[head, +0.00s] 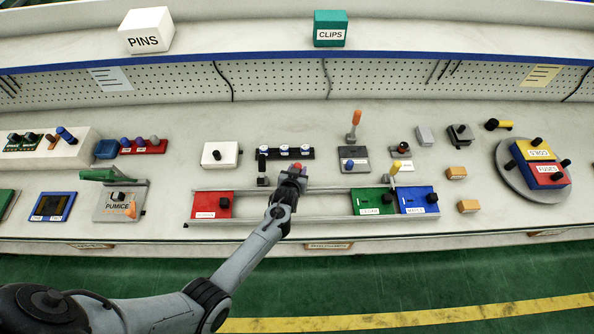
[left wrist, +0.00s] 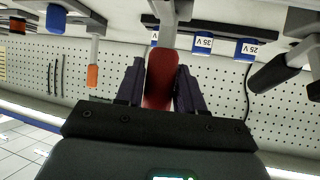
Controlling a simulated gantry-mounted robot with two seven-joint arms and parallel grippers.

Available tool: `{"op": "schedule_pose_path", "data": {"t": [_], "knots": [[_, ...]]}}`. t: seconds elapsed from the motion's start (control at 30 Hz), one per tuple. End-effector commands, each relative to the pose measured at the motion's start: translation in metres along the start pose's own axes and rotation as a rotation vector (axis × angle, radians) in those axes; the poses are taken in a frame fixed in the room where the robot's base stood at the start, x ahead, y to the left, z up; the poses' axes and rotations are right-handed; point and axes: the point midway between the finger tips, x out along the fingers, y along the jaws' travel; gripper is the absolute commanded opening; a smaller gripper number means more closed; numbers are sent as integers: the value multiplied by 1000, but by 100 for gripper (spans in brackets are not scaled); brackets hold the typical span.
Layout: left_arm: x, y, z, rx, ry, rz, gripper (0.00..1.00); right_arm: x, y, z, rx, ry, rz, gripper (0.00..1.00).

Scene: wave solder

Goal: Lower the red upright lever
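The red lever (left wrist: 160,80) fills the space between the two fingers of my left gripper (left wrist: 160,88) in the left wrist view. The fingers lie along both its sides with no clear gap, and its grey shaft runs up past the fingertips. In the head view my left gripper (head: 292,174) is over the middle of the bench and covers most of the lever; only a little red (head: 298,167) shows at its tip. The lever's base is hidden. My right gripper is not in view.
An orange-handled lever (head: 356,118) stands behind and to the right. A black strip with labelled parts (head: 286,153) lies just behind my gripper. A red box (head: 212,204), green box (head: 373,200) and blue box (head: 417,198) sit on the rail. Bare rail lies between the red and green boxes.

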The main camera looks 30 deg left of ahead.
Motion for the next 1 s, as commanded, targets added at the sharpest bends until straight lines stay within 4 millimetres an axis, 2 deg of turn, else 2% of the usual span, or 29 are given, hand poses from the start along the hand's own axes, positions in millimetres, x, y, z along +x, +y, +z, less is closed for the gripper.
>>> {"op": "schedule_pose_path", "data": {"t": [0.03, 0.1, 0.4, 0.57, 0.77, 1.0], "knots": [[0, 0, 0, 0, 0, 1, 46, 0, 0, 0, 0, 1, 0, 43], [0, 0, 0, 0, 0, 0, 56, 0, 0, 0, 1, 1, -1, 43], [0, 0, 0, 0, -1, 0, 56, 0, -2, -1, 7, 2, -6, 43], [-8, 0, 1, 0, -1, 1, 56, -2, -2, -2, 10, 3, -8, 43], [-34, 0, 1, -2, -2, 0, 56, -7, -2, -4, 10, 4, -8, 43], [-73, 0, 1, -1, -2, 0, 56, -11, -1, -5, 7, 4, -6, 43]]}}
